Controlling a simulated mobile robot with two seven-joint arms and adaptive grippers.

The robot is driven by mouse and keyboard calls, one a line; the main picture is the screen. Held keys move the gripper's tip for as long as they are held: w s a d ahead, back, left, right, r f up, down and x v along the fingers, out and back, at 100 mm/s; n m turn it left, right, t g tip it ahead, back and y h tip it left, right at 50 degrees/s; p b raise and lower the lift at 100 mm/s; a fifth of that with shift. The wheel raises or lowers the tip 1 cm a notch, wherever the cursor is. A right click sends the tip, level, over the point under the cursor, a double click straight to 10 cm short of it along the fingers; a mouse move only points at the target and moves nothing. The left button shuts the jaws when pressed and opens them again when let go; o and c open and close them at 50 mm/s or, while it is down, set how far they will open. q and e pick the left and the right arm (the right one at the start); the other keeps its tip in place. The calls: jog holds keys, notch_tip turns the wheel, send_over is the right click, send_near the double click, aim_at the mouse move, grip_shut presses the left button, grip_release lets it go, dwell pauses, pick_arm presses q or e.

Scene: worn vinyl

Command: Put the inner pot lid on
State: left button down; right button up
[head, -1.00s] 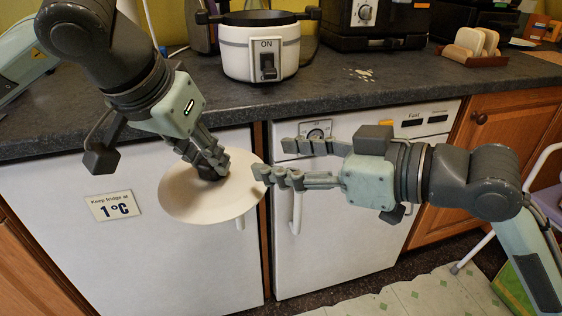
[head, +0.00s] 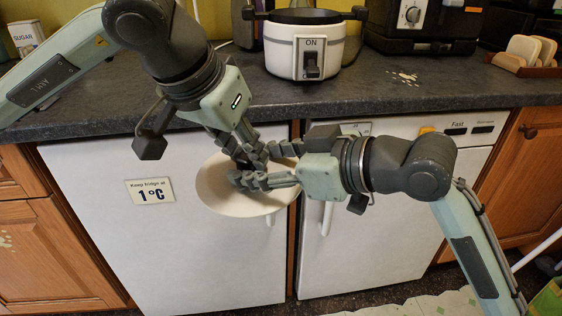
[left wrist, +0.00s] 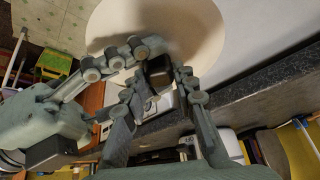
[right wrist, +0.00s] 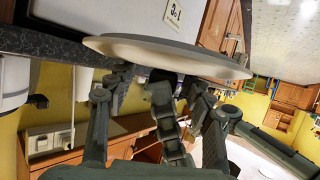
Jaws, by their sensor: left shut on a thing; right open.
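The lid, a cream round disc (head: 225,196), hangs in front of the white fridge door, below the counter edge. My left gripper (head: 246,158) is shut on its dark knob (left wrist: 158,70), which shows in the left wrist view. My right gripper (head: 250,170) is open, its fingers at the knob beside the left fingers; contact is unclear. The lid spans the top of the right wrist view (right wrist: 165,50), its knob partly hidden by fingers. The white cooker (head: 285,50), with an ON switch and dark open top, stands on the counter.
The dark grey counter (head: 210,140) has free room left and right of the cooker. A black appliance (head: 420,25) stands right of it, and a wooden rack with bread-like slices (head: 525,50) farther right. A sugar tin (head: 25,35) stands at the far left.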

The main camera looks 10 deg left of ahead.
pick_arm(q)
jog(key=shift+r, duration=0.1)
pick_arm(e)
jog(key=shift+w+a+f, duration=0.25)
jog(key=shift+a+f, duration=0.05)
jog(key=shift+a, duration=0.1)
pick_arm(q)
jog(key=shift+d, duration=0.1)
pick_arm(e)
jog(key=shift+f, duration=0.1)
pick_arm(q)
jog(key=shift+r, duration=0.1)
pick_arm(e)
jog(key=shift+f, duration=0.2)
grip_shut()
pick_arm(q)
jog(key=c, duration=1.4)
grip_release()
jog(key=shift+c, duration=0.2)
pick_arm(e)
jog(key=shift+r, duration=0.1)
pick_arm(q)
jog(key=o, duration=0.3)
pick_arm(e)
jog(key=shift+r, duration=0.2)
